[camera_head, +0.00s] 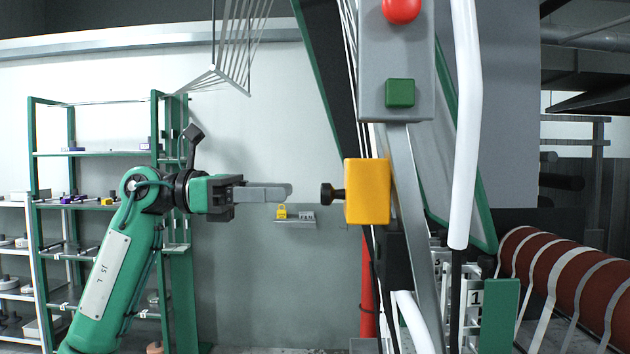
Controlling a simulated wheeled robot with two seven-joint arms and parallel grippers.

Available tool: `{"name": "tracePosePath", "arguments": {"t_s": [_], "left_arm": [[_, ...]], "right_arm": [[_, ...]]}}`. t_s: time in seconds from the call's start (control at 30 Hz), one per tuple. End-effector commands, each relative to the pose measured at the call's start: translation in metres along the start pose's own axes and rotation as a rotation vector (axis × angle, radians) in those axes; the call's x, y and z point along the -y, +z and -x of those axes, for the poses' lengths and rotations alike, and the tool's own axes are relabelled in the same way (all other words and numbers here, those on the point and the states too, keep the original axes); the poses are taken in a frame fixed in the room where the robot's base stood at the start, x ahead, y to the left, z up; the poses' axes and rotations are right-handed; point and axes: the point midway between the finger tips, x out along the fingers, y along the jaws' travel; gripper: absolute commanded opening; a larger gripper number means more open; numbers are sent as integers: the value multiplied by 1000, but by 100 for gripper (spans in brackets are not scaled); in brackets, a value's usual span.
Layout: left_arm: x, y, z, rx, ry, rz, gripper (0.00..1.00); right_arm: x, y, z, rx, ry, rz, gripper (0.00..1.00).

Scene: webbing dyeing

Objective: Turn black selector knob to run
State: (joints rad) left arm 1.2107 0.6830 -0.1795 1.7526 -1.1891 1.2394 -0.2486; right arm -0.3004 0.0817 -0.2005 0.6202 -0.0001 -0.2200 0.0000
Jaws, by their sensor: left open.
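The black selector knob (328,194) sticks out to the left from a yellow box (368,191) on the machine's frame. My left gripper (288,191) comes in from the left at the knob's height, its fingers pointing right at the knob. A gap shows between the fingertips and the knob, so they do not touch in this view. The fingers are seen side-on and overlap, and the space between them is hidden. Nothing shows held in them. Any run marking on the knob or box cannot be seen. My right gripper is not in view.
Above the yellow box is a grey control panel (396,60) with a red button (401,9) and a green button (400,93). A white pipe (464,130) runs down at its right. A green shelf rack (95,154) stands at left. A striped red roll (565,280) lies at lower right.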

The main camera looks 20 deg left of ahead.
Motion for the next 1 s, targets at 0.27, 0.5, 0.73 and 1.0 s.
{"name": "tracePosePath", "arguments": {"t_s": [0.27, 0.5, 0.73, 1.0], "left_arm": [[0, 3, -51, 2, -2, 1, 51], [0, 1, -67, 2, 0, 1, 51], [0, 0, -67, 2, 0, 1, 51], [0, 0, -67, 2, 0, 1, 8]], "right_arm": [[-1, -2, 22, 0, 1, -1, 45], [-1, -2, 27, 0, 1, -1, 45], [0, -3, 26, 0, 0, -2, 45], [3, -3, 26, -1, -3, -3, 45]]}}
